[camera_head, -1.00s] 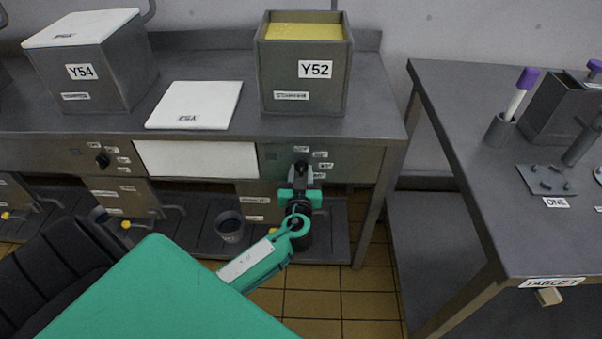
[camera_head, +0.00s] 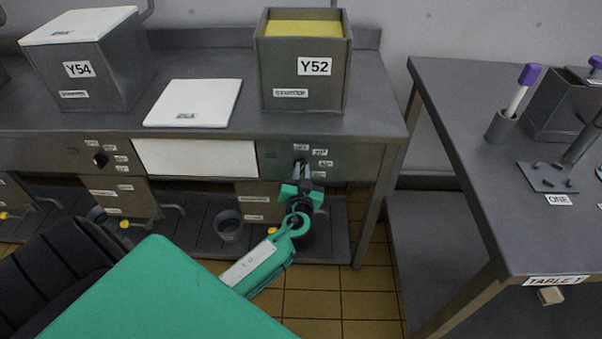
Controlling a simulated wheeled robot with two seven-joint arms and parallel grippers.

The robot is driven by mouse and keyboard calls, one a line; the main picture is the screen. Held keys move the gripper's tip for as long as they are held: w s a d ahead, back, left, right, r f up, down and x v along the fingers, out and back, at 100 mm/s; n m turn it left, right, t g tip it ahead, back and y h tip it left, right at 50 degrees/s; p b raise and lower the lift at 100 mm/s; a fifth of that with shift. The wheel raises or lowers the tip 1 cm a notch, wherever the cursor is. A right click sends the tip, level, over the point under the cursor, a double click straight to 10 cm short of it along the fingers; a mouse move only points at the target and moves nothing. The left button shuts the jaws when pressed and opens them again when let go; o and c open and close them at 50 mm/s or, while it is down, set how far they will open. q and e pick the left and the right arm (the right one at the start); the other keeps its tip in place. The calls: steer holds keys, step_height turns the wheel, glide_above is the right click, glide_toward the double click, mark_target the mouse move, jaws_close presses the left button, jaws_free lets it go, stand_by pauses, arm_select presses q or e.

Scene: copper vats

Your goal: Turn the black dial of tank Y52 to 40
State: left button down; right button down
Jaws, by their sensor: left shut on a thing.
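Tank Y52 (camera_head: 300,82) is an open grey metal box with yellow contents, standing on the bench. Below it, the green-grey control panel (camera_head: 268,160) carries small white labels around its dial; 20 and 40 appear to be on the right side. My left gripper (camera_head: 301,172) reaches up to this panel from below and is shut on the black dial (camera_head: 299,161). The fingers hide most of the dial, so I cannot read its setting. My right gripper is not in view.
Tank Y54 (camera_head: 85,88), with a white lid, stands left, with its own black dial (camera_head: 100,160) below. A loose white lid (camera_head: 194,103) lies between the tanks. A cup (camera_head: 229,226) sits on the lower shelf.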

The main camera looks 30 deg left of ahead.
arm_select(q)
steer(key=m, duration=0.2)
steer(key=shift+d+f+m, duration=0.1)
steer(key=shift+m, duration=1.2)
steer(key=shift+w+d+f+m+p, duration=0.15)
steer(key=shift+m+p, duration=0.2)
steer(key=shift+m, duration=1.3)
steer(key=shift+s+f+m+p, duration=0.15)
steer(key=shift+m+p, duration=0.15)
steer(key=shift+m, duration=1.3)
steer(key=shift+w+d+f+m+p, duration=0.15)
steer(key=shift+m+p, duration=0.2)
steer(key=shift+m, duration=1.3)
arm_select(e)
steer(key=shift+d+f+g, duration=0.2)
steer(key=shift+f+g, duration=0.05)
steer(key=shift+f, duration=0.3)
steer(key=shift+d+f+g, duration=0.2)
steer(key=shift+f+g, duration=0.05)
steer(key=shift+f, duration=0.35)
arm_select(q)
steer(key=c, duration=1.4)
jaws_free()
steer(key=shift+c, duration=0.2)
